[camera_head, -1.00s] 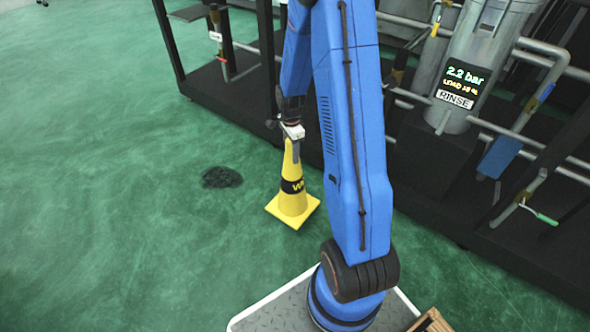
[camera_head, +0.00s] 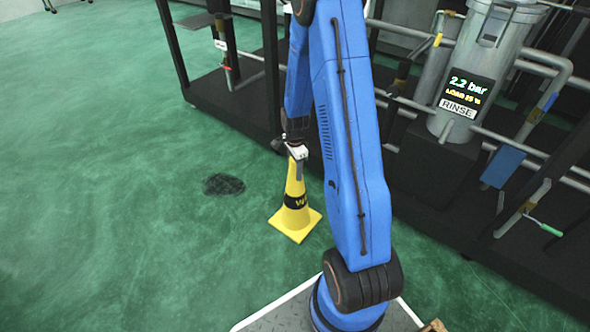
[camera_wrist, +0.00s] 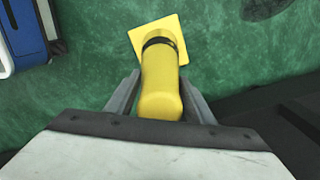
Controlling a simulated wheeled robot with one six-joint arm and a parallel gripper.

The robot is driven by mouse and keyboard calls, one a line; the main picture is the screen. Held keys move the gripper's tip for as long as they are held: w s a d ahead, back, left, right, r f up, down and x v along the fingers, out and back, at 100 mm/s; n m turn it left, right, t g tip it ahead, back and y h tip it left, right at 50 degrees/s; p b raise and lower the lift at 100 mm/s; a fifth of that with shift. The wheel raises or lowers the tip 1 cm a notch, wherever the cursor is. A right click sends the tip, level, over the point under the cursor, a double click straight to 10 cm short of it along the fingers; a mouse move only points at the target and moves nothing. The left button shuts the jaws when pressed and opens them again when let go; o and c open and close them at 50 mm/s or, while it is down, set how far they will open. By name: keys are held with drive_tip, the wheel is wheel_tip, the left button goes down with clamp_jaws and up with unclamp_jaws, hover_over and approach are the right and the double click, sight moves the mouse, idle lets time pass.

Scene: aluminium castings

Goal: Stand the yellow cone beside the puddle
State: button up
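The yellow cone (camera_head: 294,220), with a dark band and lettering, stands upright on the green floor, just right of the dark puddle (camera_head: 224,184) with a strip of floor between. My gripper (camera_head: 298,172) is at the cone's top, pointing down. In the wrist view, its fingers (camera_wrist: 160,92) lie on either side of the cone's upper part (camera_wrist: 160,90), with narrow gaps seeming to show, so it looks open around the cone. Firm contact is not visible. The puddle's edge (camera_wrist: 265,6) shows at the top right of the wrist view.
A dark rack with pipes and a grey vessel (camera_head: 483,70) reading "RINSE" stands behind and right of the cone. A green-handled valve (camera_head: 545,228) sticks out at right. Open floor (camera_head: 110,240) lies left of the cone and around the puddle.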

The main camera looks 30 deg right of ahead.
drive_tip(key=o, duration=0.4)
drive_tip(key=shift+c, duration=0.2)
drive_tip(key=shift+r, duration=0.1)
